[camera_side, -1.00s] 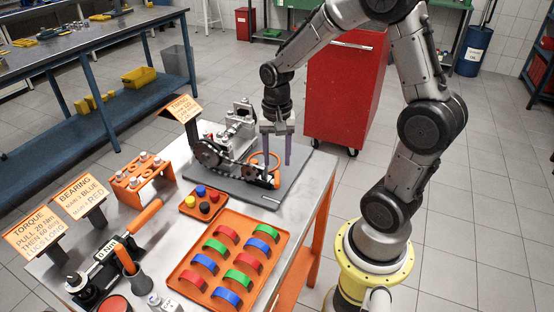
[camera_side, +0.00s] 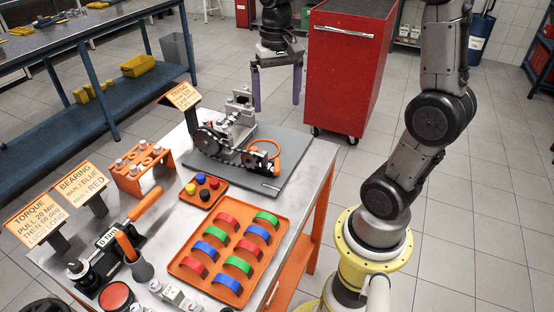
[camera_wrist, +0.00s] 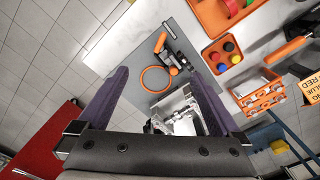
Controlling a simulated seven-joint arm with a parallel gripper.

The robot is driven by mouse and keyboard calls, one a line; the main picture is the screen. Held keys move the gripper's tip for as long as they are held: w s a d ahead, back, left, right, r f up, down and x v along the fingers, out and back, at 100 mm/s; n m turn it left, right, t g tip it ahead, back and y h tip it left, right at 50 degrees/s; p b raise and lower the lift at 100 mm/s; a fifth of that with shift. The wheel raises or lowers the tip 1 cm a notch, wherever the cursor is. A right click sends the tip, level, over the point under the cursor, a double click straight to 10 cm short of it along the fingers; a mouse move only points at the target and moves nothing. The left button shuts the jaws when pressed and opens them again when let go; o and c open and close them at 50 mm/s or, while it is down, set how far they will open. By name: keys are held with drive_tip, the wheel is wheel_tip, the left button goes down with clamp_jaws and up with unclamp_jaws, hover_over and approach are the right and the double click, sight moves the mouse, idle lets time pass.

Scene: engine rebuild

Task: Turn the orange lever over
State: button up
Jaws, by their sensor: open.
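On the dark grey mat, a small upright orange lever (camera_side: 277,166) appears to stand at the near right end of the engine assembly (camera_side: 228,140). An orange ring (camera_side: 265,148) sits beside it. The wrist view shows the lever as a short orange piece (camera_wrist: 160,42), with the ring (camera_wrist: 155,79) just below it, apart from my fingers. My gripper (camera_side: 276,106) is open and empty, fingers pointing down, well above the mat and behind the engine. Contact with the lever is not visible.
An orange tray (camera_side: 184,268) of coloured bearing shells and a small tray (camera_side: 190,204) of coloured caps lie nearer the camera. An orange rack (camera_side: 128,183) and signs stand at left. A red cabinet (camera_side: 345,80) is behind the bench. The mat's right side is clear.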

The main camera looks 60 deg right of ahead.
drive_tip(key=n, duration=1.4)
approach(277, 164)
wheel_tip(277, 164, down, 9)
drive_tip(key=shift+d+r, duration=0.1)
drive_tip(key=c, duration=1.4)
